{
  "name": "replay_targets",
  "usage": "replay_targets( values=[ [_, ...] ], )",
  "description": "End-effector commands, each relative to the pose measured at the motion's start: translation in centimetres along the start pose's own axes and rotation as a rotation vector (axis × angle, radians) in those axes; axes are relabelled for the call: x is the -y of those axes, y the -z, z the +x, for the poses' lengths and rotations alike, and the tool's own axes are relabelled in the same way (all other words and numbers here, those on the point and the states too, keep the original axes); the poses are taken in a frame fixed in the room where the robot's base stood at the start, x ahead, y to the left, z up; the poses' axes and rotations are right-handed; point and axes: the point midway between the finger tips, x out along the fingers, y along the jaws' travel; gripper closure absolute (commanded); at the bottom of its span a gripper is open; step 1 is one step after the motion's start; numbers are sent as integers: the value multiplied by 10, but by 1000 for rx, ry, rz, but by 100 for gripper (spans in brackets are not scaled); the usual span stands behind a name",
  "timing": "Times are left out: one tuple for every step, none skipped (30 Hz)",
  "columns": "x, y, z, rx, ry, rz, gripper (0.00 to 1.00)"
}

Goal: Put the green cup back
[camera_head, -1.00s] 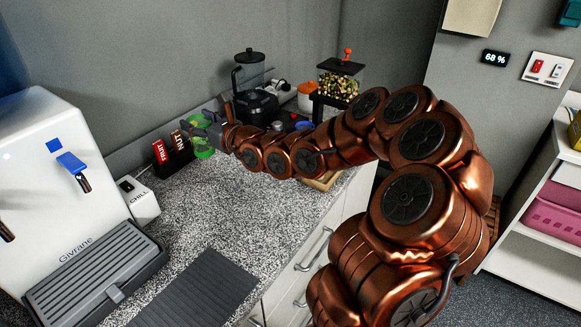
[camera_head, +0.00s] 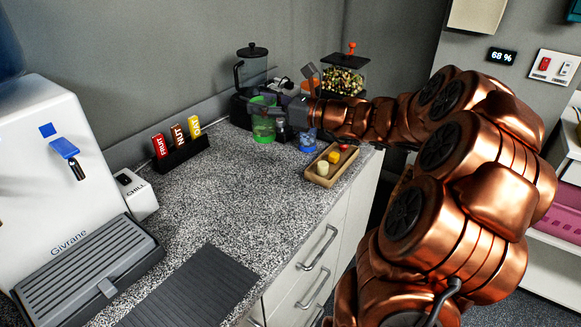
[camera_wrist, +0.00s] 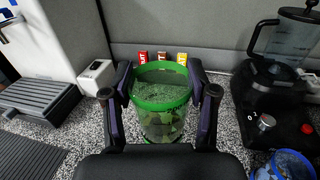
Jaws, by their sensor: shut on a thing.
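The green cup (camera_head: 263,126) is see-through with a bright green rim. It is upright at the back of the speckled counter, in front of the black appliance. In the wrist view the green cup (camera_wrist: 160,122) stands between my two fingers, one at each side. My gripper (camera_head: 272,108) is shut on it from the right. Its bottom is partly hidden by my gripper in the wrist view. I cannot tell whether it touches the counter. A blue cup (camera_head: 307,141) stands to its right and also shows in the wrist view (camera_wrist: 287,166).
A black appliance with a clear jug (camera_head: 252,70) stands behind the cup. A bar rack (camera_head: 183,158) is left of it, a wooden tray (camera_head: 316,179) front right. A white dispenser (camera_head: 60,150) with a drip tray (camera_head: 90,270) fills the left. The middle counter is clear.

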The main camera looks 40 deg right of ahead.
Motion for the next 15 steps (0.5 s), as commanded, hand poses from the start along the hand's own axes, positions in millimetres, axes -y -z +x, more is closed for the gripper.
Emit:
replay_targets(
  values=[
    [3,11,-14,0,-16,1,86],
    [3,16,-22,1,-32,3,86],
    [3,24,-34,0,-52,5,86],
    [2,30,-43,2,-69,6,86],
    [0,35,-52,4,-86,6,86],
    [-1,43,-62,3,-103,6,86],
    [-2,48,-70,3,-114,5,86],
    [-3,54,-78,4,-125,5,86],
    [-4,60,-87,5,-139,6,86],
    [-5,66,-94,5,-147,6,86],
    [-6,70,-100,5,-153,5,86],
    [-7,76,-107,4,-161,5,86],
    [-7,79,-112,3,-165,4,86],
    [-8,82,-116,3,-168,3,86],
    [-9,86,-120,2,-173,2,86]
  ],
)
